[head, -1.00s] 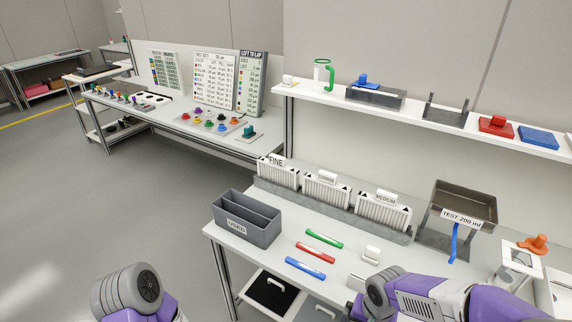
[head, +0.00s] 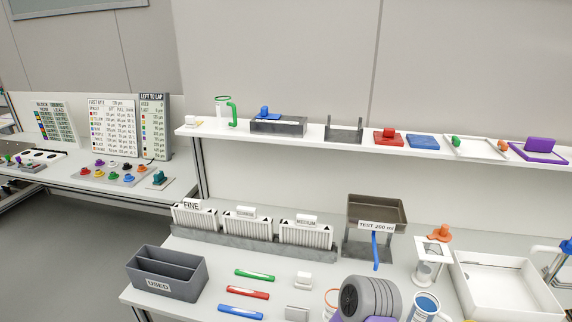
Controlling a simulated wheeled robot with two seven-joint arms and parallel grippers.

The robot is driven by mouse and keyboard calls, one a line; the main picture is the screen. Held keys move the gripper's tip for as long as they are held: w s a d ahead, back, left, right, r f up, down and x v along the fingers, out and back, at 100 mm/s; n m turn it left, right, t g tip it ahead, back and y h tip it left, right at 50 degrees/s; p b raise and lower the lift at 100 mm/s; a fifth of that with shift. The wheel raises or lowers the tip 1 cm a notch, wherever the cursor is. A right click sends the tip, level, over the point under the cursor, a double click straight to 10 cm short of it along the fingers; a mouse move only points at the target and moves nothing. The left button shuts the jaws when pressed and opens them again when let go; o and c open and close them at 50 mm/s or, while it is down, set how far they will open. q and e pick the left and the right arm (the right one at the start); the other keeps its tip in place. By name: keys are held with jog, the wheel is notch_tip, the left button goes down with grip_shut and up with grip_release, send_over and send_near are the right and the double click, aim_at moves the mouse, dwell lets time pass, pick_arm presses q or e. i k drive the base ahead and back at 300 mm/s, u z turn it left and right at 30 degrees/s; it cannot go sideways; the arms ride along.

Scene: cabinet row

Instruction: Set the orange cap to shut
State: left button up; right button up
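An orange cap-like piece (head: 438,233) shows at the right of the bench in the head view. It is just behind a white stand with a square top (head: 433,249). What it sits on is partly hidden, and I cannot tell its setting. Smaller orange pieces also show: one on the shelf frame (head: 503,146) and one on the far-left table (head: 141,168). Neither gripper's fingers are in view.
A brown tray labelled TEST 200 ml (head: 376,209) with a blue lever stands left of the orange piece. A grey USED bin (head: 166,274) and coloured markers lie further left.

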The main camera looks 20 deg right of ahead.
aim_at(442, 234)
jog(key=u, duration=2.25)
jog(key=k, duration=2.05)
jog(key=z, duration=3.7)
jog(key=k, duration=0.35)
jog(key=z, duration=0.05)
